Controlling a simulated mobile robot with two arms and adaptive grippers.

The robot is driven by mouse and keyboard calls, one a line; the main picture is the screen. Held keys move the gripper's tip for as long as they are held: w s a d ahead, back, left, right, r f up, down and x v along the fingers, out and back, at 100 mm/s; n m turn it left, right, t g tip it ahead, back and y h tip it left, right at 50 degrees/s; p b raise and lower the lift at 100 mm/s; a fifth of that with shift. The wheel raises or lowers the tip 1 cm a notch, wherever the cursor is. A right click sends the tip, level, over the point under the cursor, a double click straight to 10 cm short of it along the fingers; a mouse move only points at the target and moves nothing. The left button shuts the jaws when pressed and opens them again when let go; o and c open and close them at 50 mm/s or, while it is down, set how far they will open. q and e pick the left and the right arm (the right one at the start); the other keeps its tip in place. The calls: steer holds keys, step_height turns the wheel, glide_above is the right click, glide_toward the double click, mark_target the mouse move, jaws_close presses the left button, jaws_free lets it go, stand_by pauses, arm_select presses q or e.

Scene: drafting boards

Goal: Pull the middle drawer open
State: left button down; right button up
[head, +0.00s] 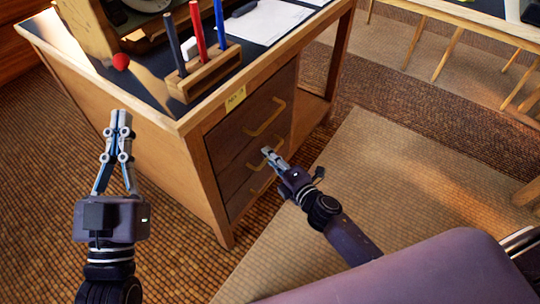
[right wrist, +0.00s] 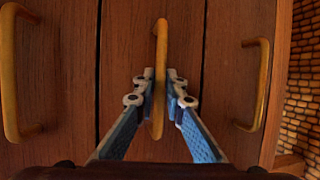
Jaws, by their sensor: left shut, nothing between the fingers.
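The desk's wooden drawer stack has three drawers with brass-coloured bar handles. The middle drawer (right wrist: 125,60) appears flush with its neighbours. Its handle (right wrist: 160,60) runs upright through the centre of the right wrist view. My right gripper (head: 267,152) is at this handle, with one finger on each side, closed on it; the right wrist view shows both fingertips (right wrist: 160,82) against the bar. In the head view the gripper partly hides the middle handle. My left gripper (head: 121,116) is shut and empty, to the left of the desk.
The upper drawer handle (head: 266,118) and lower drawer handle (head: 263,186) sit close to my right gripper. On the desktop are a wooden pen holder (head: 205,78) with pens, a red ball (head: 121,62) and white paper (head: 270,20). Floor before the drawers is clear.

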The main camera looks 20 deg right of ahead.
jaws_close()
